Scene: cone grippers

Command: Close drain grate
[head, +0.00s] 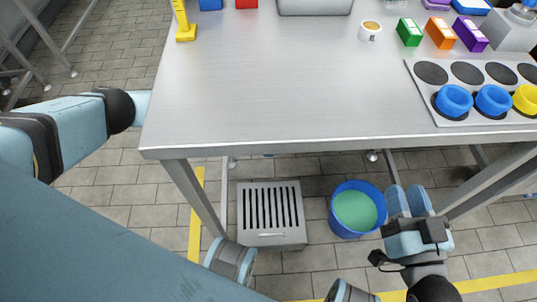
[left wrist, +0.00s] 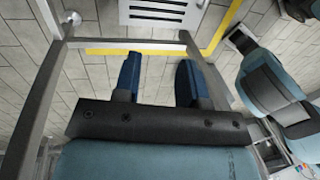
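The grey drain grate (head: 270,212) is on the tiled floor under the table. It has dark slots and a light handle (head: 265,235) along its near edge.
A blue bucket (head: 357,208) with green liquid stands right of the grate. The steel table (head: 270,100) overhangs the floor, and its legs (head: 195,197) are obstacles. Yellow floor tape (head: 196,215) runs left of the grate.

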